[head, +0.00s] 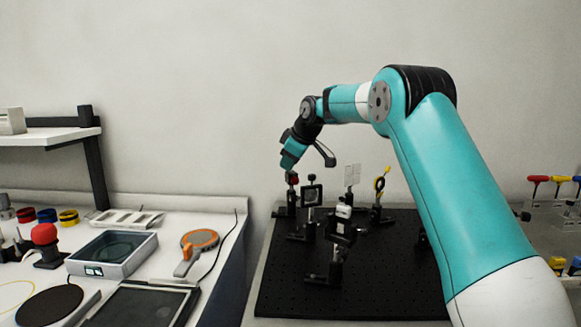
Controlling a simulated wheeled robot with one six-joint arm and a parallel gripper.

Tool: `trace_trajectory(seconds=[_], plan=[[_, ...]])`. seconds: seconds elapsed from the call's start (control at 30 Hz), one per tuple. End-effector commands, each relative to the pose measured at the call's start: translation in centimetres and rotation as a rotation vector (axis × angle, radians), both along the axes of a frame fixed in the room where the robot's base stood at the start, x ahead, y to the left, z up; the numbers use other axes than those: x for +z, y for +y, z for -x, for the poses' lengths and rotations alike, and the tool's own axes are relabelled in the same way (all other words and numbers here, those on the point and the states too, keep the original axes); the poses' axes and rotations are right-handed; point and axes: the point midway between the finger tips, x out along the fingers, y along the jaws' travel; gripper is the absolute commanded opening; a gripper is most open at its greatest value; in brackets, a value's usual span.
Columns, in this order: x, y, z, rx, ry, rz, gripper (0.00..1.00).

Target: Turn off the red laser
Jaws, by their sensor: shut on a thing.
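A small dark post-mounted device with a red part (292,179), which looks like the red laser, stands at the far left corner of the black optical breadboard (385,300). My gripper (289,168) points down at its top, right at the red part. The fingers are shut on it, though they are small and partly hidden by the gripper body. I cannot see any beam or whether the laser is lit.
A framed optic (311,194) stands close to the right of the red part. Other mounts, a white card (352,175) and a yellow-ringed optic (380,184) stand on the board. A cluttered white bench (225,222) is at left; hex keys (538,179) stand at right.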

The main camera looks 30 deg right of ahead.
Motion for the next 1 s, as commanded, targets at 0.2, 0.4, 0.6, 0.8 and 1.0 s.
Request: trace_trajectory(seconds=[0.2, 0.4, 0.6, 0.8, 1.0], plan=[[0.04, 0.07, -0.04, 0.000, 0.004, 0.025, 0.00], [0.06, 0.05, -0.05, -0.001, 0.003, 0.027, 0.00], [0.07, 0.04, -0.06, -0.001, 0.002, 0.027, 0.29], [0.02, 0.07, -0.05, 0.000, 0.004, 0.026, 0.41], [0.30, 0.05, 0.13, 0.000, 0.004, 0.025, 0.41]])
